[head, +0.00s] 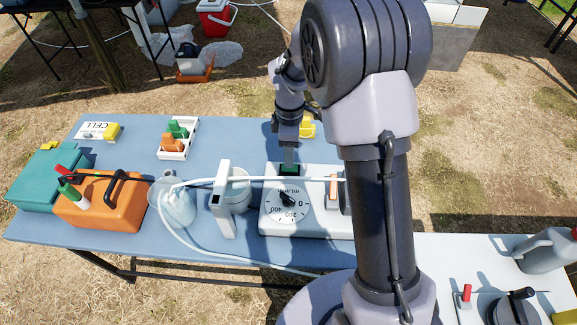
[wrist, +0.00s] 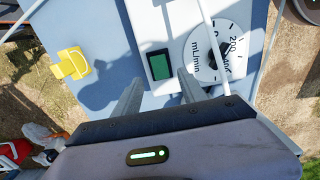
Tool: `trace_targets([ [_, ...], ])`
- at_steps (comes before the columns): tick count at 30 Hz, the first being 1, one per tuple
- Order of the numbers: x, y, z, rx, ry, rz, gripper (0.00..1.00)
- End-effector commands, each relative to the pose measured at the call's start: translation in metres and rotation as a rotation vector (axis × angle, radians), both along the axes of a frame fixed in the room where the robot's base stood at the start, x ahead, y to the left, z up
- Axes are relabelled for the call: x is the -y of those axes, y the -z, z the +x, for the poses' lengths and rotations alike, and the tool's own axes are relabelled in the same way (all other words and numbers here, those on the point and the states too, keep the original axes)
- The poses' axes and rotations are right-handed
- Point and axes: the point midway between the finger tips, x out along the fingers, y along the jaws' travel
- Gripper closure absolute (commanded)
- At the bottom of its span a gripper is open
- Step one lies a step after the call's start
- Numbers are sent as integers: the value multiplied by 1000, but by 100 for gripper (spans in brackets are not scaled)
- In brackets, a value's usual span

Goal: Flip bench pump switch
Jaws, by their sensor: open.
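The bench pump (head: 270,216) is a white box on the blue table, with a round mL/min dial (head: 288,201) and a small green panel in a dark frame (head: 289,168) at its far edge. An upright orange piece (head: 333,187) stands on its right part, beside my arm. My gripper (head: 289,157) points down over the pump's far edge, by the green panel. In the wrist view, my gripper's two fingers (wrist: 160,76) are apart and empty, with the green panel (wrist: 158,64) between and beyond their tips. My arm hides the pump's right end.
A white hose (head: 255,179) crosses the pump. A white upright stand (head: 222,200) and a jug (head: 175,200) are left of it. An orange case (head: 100,205) stands farther left. A yellow object (wrist: 71,63) lies beyond the pump. The table's middle back is bare.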

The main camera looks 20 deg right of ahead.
Motion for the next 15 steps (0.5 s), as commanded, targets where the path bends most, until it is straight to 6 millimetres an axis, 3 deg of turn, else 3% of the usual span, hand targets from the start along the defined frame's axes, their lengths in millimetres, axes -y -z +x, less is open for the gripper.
trace_targets([
  [1, 0, 19, -1, -3, 0, 0, 51],
  [6, 0, 46, 0, 0, 0, -1, 51],
  [15, 0, 53, 0, 1, 1, 0, 51],
])
